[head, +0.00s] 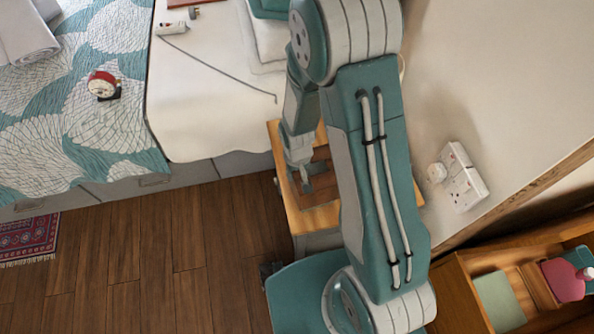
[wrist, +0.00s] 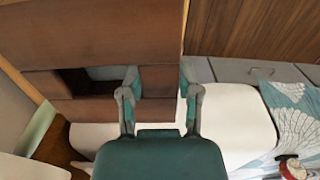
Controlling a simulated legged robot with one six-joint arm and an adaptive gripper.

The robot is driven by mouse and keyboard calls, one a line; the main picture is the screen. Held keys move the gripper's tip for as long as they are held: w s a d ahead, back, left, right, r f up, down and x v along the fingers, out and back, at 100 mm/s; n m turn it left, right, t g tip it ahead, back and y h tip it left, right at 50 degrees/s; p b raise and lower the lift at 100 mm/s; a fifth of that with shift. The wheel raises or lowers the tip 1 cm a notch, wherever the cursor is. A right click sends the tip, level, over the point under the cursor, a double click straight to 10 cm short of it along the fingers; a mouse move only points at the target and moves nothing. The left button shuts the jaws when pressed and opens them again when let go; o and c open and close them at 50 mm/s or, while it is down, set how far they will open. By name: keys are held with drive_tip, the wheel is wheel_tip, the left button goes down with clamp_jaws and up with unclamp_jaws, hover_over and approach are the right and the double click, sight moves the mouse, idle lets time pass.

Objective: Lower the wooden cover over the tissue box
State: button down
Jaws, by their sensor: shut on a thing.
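The brown wooden cover (wrist: 105,35) fills the upper left of the wrist view, with a dark slot (wrist: 85,82) in it. In the head view, the cover (head: 322,178) shows as a dark brown patch over the light wooden bedside table (head: 318,220). My gripper (wrist: 160,88) is shut on the cover, with one finger by the slot's end and the other past the cover's right edge. In the head view, my gripper (head: 307,188) is above the table, partly behind my arm. I cannot make out the tissue box. Contact between cover and table is unclear.
A bed with a white sheet (head: 195,100) and leaf-patterned duvet (head: 60,120) stands left of the table. A red-and-white clock (head: 103,85) lies on the duvet. A wall socket (head: 462,178) is at right. An open wooden cabinet (head: 450,290) holds items at lower right.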

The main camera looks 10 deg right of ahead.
drive_tip(key=shift+f, duration=1.35)
idle(0.5)
drive_tip(key=shift+c, duration=1.1)
unclamp_jaws()
wheel_tip(320, 180, up, 12)
drive_tip(key=shift+a+f, duration=0.1)
drive_tip(key=shift+w, duration=0.1)
